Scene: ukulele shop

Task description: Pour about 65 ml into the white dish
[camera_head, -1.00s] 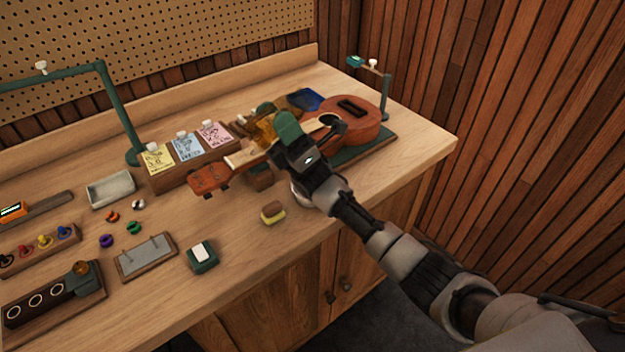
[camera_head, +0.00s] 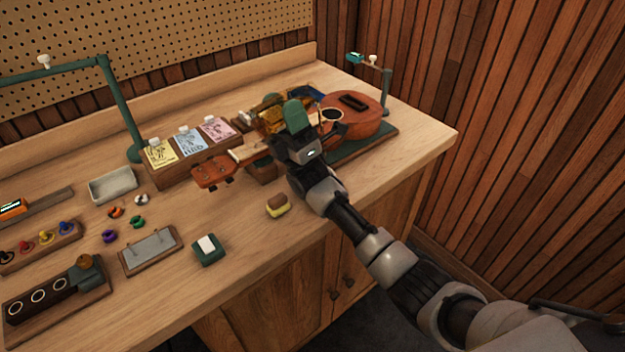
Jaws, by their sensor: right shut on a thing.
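My right gripper (camera_head: 285,110) has green finger pads and is over the back of the bench, beside the ukulele's neck. It is shut on an amber container (camera_head: 271,122), partly hidden behind the near finger. Its tilt and liquid level are too small to tell. A rounded white rim, perhaps the white dish, showed under the gripper earlier and is now hidden behind my wrist. A pale rectangular tray (camera_head: 113,186) stands at the left and looks empty. My left gripper is out of view.
A ukulele (camera_head: 354,119) lies on a green mat (camera_head: 372,143), its headstock (camera_head: 213,171) pointing left. A wooden card holder (camera_head: 198,164), a yellow-brown block (camera_head: 278,206) and a green-and-white block (camera_head: 208,249) are nearby. A green post (camera_head: 122,105) rises at the left. The front right bench is clear.

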